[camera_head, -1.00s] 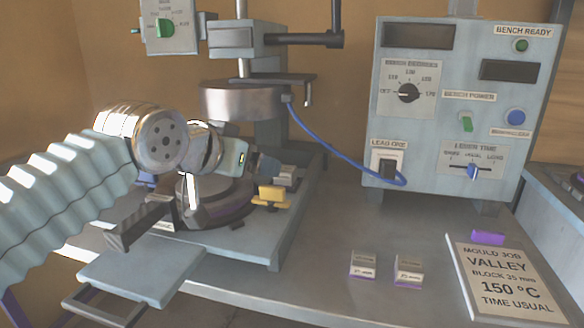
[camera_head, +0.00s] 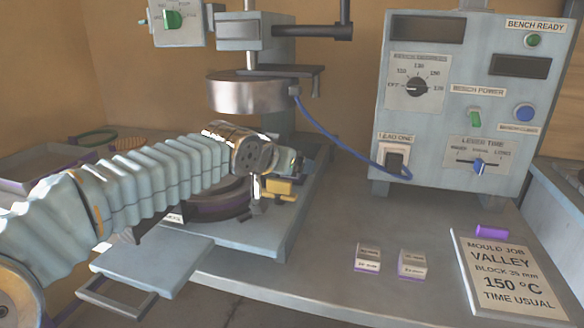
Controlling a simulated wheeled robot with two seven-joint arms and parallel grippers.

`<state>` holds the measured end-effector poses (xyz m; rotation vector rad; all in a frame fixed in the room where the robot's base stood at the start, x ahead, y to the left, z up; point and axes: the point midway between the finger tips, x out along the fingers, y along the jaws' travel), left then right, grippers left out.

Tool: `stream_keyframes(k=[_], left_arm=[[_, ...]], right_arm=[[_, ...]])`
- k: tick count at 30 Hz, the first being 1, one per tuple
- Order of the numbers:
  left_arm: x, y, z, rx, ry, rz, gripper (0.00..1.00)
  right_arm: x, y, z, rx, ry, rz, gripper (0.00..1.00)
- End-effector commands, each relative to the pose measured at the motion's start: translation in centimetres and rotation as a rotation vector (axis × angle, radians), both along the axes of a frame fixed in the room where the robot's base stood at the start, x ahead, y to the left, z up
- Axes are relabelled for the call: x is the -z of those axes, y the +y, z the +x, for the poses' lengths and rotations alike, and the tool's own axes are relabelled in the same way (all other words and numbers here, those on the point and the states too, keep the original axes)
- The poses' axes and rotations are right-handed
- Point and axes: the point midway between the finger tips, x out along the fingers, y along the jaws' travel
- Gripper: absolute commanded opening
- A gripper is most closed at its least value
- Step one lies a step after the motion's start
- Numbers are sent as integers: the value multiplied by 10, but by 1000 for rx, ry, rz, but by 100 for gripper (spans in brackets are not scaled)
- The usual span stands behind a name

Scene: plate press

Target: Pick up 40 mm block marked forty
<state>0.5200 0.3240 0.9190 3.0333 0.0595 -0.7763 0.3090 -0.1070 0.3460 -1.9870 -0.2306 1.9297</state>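Two small pale blocks with purple bases and printed labels stand on the bench: a left block (camera_head: 367,258) and a right block (camera_head: 412,264). Their print is too small to read, so I cannot tell which, if either, is marked forty. My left gripper (camera_head: 268,192) is over the right side of the press base, near a yellow clamp piece (camera_head: 281,190). My wrist hides most of its fingers, so I cannot see whether it is open or holds anything. It is apart from both blocks. My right gripper is out of view.
The press has an upper round platen (camera_head: 250,93) and a base (camera_head: 270,238). A blue lead (camera_head: 340,145) runs to the control box (camera_head: 440,120). A job card (camera_head: 508,275) reads block 35 mm, with a purple piece (camera_head: 491,231) by it. The bench around the blocks is clear.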

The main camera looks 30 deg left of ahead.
Motion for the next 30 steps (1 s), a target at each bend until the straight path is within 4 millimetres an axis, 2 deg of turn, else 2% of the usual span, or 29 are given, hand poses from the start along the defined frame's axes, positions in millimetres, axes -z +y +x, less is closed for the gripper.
stream_keyframes(k=[5,18,26,30], left_arm=[[0,0,0,0,-1,0,81],[0,0,0,0,-1,0,13],[-2,0,0,0,-2,0,12],[-10,0,0,0,-4,0,12]], right_arm=[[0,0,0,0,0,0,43],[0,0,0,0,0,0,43],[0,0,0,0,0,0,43],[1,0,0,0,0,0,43]])
